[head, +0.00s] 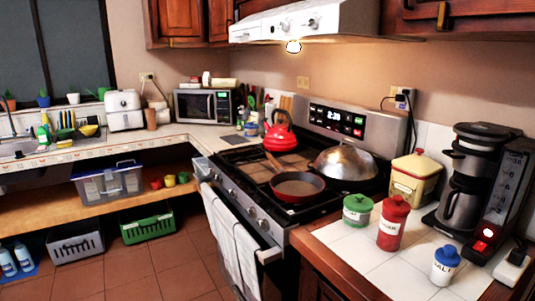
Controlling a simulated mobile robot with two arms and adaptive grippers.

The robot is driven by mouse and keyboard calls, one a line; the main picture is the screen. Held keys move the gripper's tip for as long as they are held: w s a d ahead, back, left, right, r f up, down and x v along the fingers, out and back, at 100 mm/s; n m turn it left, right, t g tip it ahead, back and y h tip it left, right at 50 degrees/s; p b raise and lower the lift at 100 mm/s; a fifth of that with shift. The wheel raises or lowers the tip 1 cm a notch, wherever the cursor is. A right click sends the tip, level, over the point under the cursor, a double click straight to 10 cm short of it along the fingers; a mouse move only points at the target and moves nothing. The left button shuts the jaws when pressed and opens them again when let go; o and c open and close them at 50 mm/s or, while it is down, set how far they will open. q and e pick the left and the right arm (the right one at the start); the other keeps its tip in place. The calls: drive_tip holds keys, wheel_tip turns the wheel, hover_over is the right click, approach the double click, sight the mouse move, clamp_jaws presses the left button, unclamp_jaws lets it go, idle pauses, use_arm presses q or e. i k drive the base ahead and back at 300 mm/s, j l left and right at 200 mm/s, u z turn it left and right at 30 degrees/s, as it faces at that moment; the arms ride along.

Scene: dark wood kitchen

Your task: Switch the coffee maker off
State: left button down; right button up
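The coffee maker (515,180) stands on the tiled counter at the right edge of the head view. It is black and grey, with a steel carafe (462,208) in its left part. A small round light (488,233) glows white-red low on its front. A red switch (480,246) is just below that light; its exact position is too small to tell. Neither of my grippers is in view.
The stove (262,226) holds a pan and kettle.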

sight(480, 246)
drive_tip(key=z, duration=1.35)
